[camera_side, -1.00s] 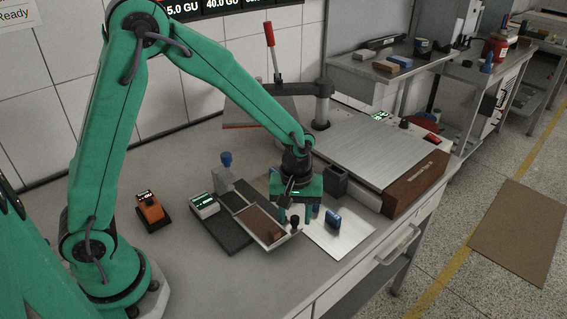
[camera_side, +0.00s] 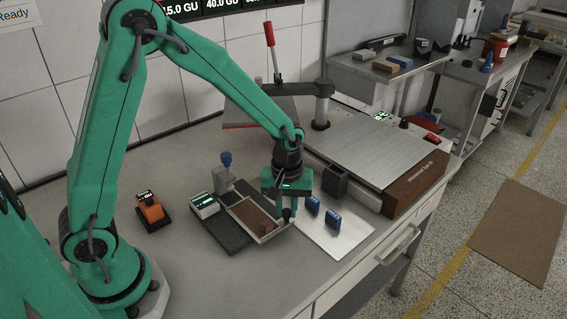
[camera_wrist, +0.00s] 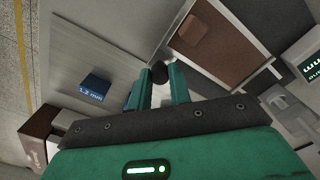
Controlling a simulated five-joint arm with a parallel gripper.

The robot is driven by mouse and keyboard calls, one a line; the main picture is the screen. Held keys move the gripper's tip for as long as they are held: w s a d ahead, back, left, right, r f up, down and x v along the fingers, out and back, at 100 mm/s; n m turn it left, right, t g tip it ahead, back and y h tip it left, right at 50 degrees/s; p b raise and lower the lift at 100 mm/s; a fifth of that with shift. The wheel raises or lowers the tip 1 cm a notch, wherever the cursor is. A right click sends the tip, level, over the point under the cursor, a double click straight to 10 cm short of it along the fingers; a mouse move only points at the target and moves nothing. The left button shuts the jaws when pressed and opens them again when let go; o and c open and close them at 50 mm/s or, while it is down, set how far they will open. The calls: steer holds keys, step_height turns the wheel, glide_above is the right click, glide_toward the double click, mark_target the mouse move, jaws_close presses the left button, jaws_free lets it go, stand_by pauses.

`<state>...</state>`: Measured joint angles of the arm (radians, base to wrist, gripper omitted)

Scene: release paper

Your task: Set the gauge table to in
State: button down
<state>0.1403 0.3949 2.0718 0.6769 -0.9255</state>
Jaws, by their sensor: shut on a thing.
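The gauge table (camera_side: 240,207), a pale-rimmed slide with a brown top, sits on the dark base (camera_side: 226,238) of the gauge with its green display (camera_side: 204,204). In the wrist view the gauge table (camera_wrist: 243,62) is at upper right with a small brown block (camera_wrist: 193,36) on it. My gripper (camera_side: 286,219) is at its right end. In the wrist view my gripper (camera_wrist: 160,88) is shut on the black knob (camera_wrist: 159,72) at the table's edge. The fingers partly hide the knob in the side view.
Two blue blocks (camera_side: 332,219) stand on a pale sheet (camera_side: 330,243) just right of my gripper. A blue-topped bottle (camera_side: 224,175) stands behind the gauge. A dark open holder (camera_side: 335,182) is behind the blocks. An orange device (camera_side: 151,211) is at left.

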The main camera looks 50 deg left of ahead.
steer(key=a, duration=0.6)
steer(key=shift+r, duration=0.1)
steer(key=shift+a, duration=0.1)
steer(key=c, duration=1.3)
jaws_free()
steer(key=shift+r, duration=3.9)
